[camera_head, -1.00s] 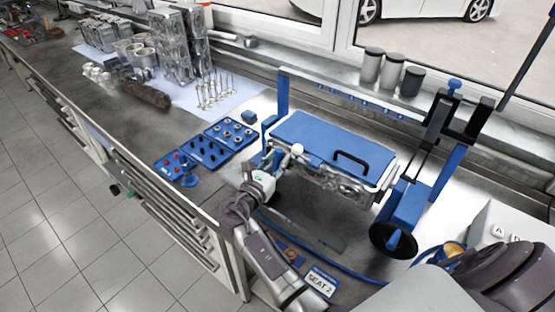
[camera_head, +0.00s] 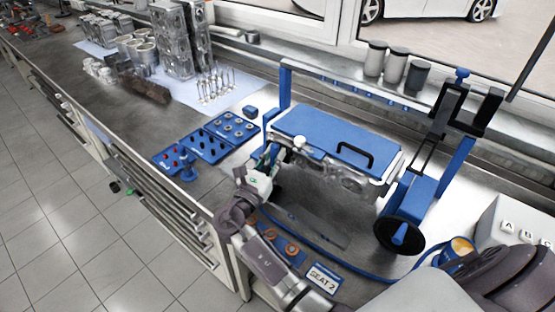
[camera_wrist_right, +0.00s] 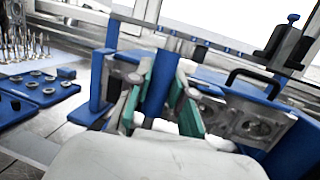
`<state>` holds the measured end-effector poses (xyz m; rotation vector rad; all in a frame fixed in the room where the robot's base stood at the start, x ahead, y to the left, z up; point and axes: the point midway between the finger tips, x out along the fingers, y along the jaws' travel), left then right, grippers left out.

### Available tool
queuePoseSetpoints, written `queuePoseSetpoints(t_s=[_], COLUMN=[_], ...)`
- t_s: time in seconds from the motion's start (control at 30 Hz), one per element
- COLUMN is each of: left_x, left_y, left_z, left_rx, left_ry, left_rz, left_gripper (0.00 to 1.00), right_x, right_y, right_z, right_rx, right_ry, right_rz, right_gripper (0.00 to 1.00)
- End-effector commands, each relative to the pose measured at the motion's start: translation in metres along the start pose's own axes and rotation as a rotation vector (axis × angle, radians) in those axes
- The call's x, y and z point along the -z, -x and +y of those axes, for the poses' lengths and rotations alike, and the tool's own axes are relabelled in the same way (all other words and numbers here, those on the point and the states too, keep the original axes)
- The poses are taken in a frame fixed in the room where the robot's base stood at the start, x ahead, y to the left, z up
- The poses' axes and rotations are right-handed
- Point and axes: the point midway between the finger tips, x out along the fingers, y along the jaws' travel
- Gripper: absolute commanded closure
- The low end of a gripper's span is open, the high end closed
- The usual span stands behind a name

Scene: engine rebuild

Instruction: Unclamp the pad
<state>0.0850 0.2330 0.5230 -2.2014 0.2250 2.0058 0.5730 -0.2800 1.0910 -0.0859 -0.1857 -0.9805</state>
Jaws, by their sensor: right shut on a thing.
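The blue pad (camera_head: 335,138) with a black handle (camera_head: 355,154) lies over a metal engine part (camera_head: 350,180) in the blue stand (camera_head: 285,85). A white knob (camera_head: 299,144) sits at the pad's front left edge, and a white fitting (camera_head: 392,168) is at its right end. My right gripper (camera_head: 270,156) is at the pad's left front corner. In the right wrist view its green-lined fingers (camera_wrist_right: 160,104) stand either side of a blue bar (camera_wrist_right: 158,82) and are shut on it. The exact contact is partly hidden. My left gripper is not in view.
A black wheel (camera_head: 399,236) is at the stand's right end. Blue trays of small parts (camera_head: 204,145) lie left of the stand. A "SEAT 2" plate (camera_head: 322,279) and orange rings (camera_head: 292,250) lie in front. Bare bench (camera_head: 120,125) lies farther left.

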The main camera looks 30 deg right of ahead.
Motion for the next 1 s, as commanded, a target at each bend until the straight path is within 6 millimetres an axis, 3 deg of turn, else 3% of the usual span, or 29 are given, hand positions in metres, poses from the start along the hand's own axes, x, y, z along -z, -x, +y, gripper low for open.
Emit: queuePoseSetpoints(t_s=[0.03, 0.1, 0.5, 1.0], left_x=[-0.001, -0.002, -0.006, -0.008], left_y=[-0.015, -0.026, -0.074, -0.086], left_z=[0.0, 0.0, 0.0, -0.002], left_rx=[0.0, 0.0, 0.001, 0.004], left_ry=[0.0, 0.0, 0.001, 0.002], left_rz=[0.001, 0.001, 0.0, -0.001], left_gripper=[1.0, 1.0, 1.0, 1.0], right_x=[0.007, 0.006, 0.003, -0.002], right_y=[0.005, 0.01, 0.033, 0.039], right_z=[0.001, 0.002, 0.006, 0.008], right_rx=[-0.003, -0.006, -0.017, -0.021], right_ry=[0.008, 0.017, 0.063, 0.078], right_rz=[-0.042, -0.094, -0.339, -0.415], right_gripper=[1.0, 1.0, 1.0, 1.0])
